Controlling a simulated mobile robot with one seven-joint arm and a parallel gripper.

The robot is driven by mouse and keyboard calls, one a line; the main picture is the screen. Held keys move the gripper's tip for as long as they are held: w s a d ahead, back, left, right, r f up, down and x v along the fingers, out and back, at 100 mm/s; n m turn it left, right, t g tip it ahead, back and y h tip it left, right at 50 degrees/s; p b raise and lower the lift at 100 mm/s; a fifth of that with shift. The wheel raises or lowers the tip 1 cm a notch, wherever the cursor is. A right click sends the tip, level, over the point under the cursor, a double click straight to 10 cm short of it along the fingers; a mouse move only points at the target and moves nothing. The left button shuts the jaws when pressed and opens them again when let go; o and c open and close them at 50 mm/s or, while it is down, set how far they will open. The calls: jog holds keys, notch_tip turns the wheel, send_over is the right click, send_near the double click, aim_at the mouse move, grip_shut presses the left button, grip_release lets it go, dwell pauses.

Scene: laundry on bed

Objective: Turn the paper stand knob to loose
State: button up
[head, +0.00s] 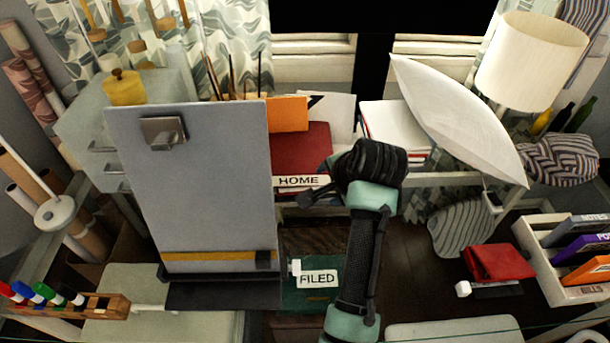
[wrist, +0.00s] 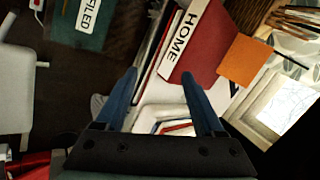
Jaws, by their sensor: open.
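The paper stand (head: 200,180) is an upright grey board with a metal clip near its top, a yellow band low down and a dark ledge at its base. A small pale knob (head: 295,267) sticks out at the right end of the ledge, beside the "FILED" label; how far it is turned cannot be told. My gripper is above and right of the knob in the head view, apart from it. In the wrist view my gripper (wrist: 158,75) is open, its two blue fingers spread with nothing held, pointing toward the red "HOME" folder.
The red "HOME" folder (head: 300,150) and an orange card (head: 288,113) lie behind the stand. The green "FILED" folder (head: 308,297) lies right of its base. Markers in a wooden holder (head: 100,305) are at left. A red pouch (head: 498,262) and a file rack (head: 545,265) are at right.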

jog(key=w+a+r+n+t+h+b, duration=0.25)
jog(key=r+n+t+b, duration=0.4)
jog(key=b, duration=0.75)
jog(key=s+a+r+n+t+b, duration=0.2)
jog(key=s+r+n+t+b, duration=0.2)
jog(key=s+r+t+b, duration=0.6)
jog(key=shift+s+a+r+n+t+b, duration=0.15)
jog(key=shift+s+a+n+t+b, duration=0.2)
jog(key=shift+s+b, duration=1.2)
jog(key=shift+o, duration=0.2)
jog(key=shift+w+y+b, duration=0.25)
jog(key=shift+w+b, duration=0.15)
jog(key=shift+w, duration=0.2)
